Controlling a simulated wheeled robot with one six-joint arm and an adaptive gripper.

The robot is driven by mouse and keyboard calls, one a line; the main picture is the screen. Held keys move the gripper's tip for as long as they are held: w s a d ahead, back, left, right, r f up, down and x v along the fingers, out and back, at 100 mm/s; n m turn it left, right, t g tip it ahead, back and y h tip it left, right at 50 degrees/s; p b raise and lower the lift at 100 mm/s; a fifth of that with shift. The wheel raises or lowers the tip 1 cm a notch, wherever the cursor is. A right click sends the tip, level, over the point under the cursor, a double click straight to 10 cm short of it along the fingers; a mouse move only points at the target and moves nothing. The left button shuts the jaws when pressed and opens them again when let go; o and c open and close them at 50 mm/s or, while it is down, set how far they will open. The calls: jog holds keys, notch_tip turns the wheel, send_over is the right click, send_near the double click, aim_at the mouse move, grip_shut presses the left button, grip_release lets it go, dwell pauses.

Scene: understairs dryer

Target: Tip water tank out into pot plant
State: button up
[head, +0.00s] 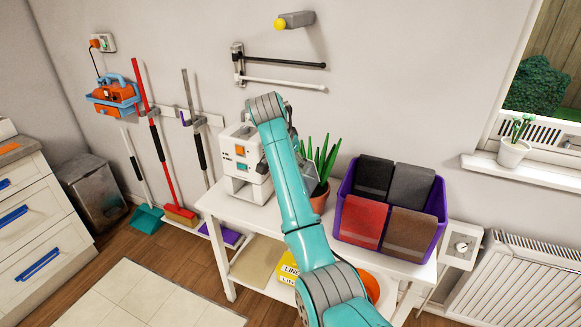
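A spiky green plant in a terracotta pot (320,197) stands on the white table, just right of my teal arm. A second, small plant in a white pot (513,152) stands on the windowsill at the right. A white machine (236,158) with an orange and a blue square on its front stands on the table, left of my arm. A greyish, box-like piece (309,179) shows beside the arm in front of the terracotta pot plant; it may be the water tank, but I cannot tell. My gripper is mostly hidden behind my arm, near the machine; its fingers do not show clearly.
A purple crate (343,232) of folded cloths fills the table's right side. A yellow box (290,267) sits on the lower shelf. Brooms and an orange tool hang on the left wall. Drawers (38,225) stand at left, a radiator (520,285) at right. The table's front left is bare.

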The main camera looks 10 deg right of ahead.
jog(key=shift+w+d+r+g+y, duration=1.4)
jog(key=shift+w+d+r+y, duration=0.15)
jog(key=shift+d, duration=0.15)
jog(key=shift+w+d+r+g+y, duration=0.25)
jog(key=shift+w+d+r+g, duration=0.05)
jog(key=shift+w, duration=0.1)
jog(key=shift+d, duration=0.1)
jog(key=shift+d+r, duration=0.1)
jog(key=shift+r, duration=0.05)
dwell(0.4)
